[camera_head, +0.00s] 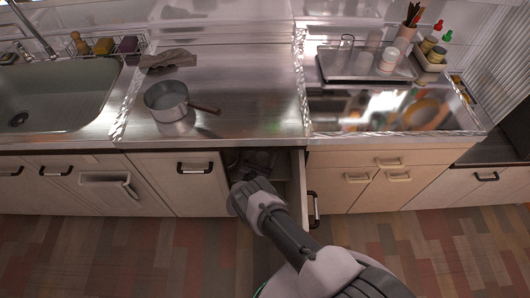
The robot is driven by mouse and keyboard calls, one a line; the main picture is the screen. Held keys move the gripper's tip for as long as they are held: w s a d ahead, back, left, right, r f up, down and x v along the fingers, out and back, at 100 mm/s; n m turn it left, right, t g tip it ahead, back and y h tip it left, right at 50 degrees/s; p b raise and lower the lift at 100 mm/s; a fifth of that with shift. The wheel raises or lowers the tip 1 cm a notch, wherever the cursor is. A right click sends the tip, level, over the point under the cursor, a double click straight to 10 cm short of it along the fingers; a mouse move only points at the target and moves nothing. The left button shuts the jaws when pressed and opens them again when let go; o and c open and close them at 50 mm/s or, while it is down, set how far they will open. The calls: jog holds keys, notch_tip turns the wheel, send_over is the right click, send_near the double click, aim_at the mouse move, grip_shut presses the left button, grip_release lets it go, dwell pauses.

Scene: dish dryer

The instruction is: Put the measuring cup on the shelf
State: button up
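I cannot make out a measuring cup for certain. My arm reaches forward from the bottom of the view to an open drawer (295,188) under the counter. My gripper (240,185) is at the drawer opening, mostly hidden by my own wrist, so its fingers and anything between them cannot be told. Dark, unclear items (258,160) lie inside the drawer behind the wrist. A small clear glass (345,44) stands on a raised metal tray (340,70) at the back right. I cannot tell which surface is the task's shelf.
A saucepan (166,103) with a brown handle stands on the steel counter (250,90), near a folded grey cloth (168,60). The sink (65,95) is at left. White cups (390,58), a utensil holder (406,32) and bottles (438,28) stand at right. The counter's middle is clear.

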jog(key=shift+r, duration=0.2)
jog(key=p+v, duration=0.3)
jog(key=v, duration=0.9)
jog(key=shift+s, duration=0.1)
